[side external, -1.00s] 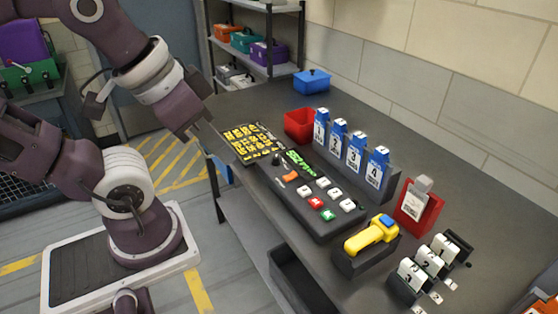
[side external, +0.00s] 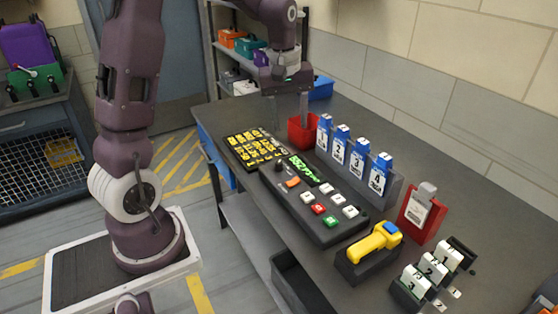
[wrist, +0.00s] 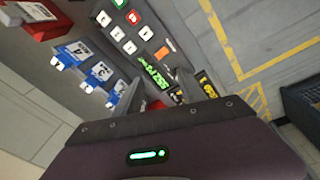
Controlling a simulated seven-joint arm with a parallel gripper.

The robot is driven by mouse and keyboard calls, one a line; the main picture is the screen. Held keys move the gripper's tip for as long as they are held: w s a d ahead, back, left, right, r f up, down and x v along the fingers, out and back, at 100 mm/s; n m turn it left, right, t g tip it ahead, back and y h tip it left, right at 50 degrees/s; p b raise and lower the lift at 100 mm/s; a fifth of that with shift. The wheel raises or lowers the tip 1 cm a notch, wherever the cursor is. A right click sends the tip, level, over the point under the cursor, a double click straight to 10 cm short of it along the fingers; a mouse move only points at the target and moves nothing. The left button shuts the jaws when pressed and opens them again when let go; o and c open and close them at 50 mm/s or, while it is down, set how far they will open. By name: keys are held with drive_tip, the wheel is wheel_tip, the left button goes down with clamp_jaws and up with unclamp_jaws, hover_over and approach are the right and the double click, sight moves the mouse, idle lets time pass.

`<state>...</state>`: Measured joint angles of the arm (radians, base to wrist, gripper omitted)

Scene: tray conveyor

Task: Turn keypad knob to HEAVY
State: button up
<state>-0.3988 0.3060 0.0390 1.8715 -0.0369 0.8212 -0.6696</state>
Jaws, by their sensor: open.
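The dark keypad console (side external: 322,228) lies on the desk in the side view, with a green-lit display (side external: 304,169), an orange switch (side external: 293,182) and white, red and green keys. A small dark knob (side external: 279,165) stands at its far left end; its pointer direction and any HEAVY mark are too small to read. My gripper (side external: 289,118) points down, open and empty, above and behind the knob, near the red bin, apart from the console. In the wrist view the console (wrist: 148,60) shows beyond the fingers; I cannot make out the knob there.
A yellow-lettered black panel (side external: 255,147) lies beside the console. A red bin (side external: 301,134) stands close to my fingers. Numbered blue holders (side external: 357,160) line the back. A yellow scanner (side external: 372,242) and a red clipboard holder (side external: 420,216) stand at the right.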

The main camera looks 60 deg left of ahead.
sight(279, 162)
drive_tip(key=w+a+f+n, duration=0.1)
drive_tip(key=a+f, duration=0.2)
drive_tip(key=a+f+n+g, duration=0.1)
drive_tip(key=a+f+n, duration=0.1)
drive_tip(key=a+f, duration=0.1)
drive_tip(key=w+a+f+n, duration=0.1)
drive_tip(key=a+f, duration=0.2)
drive_tip(key=f, duration=0.2)
drive_tip(key=shift+w+f+n+g+h, duration=0.15)
drive_tip(key=shift+w+n+g+h, duration=0.15)
drive_tip(key=shift+n, duration=0.1)
wheel_tip(279, 162, down, 8)
drive_tip(key=shift+a+r, duration=0.15)
drive_tip(key=shift+c, duration=0.2)
clamp_jaws()
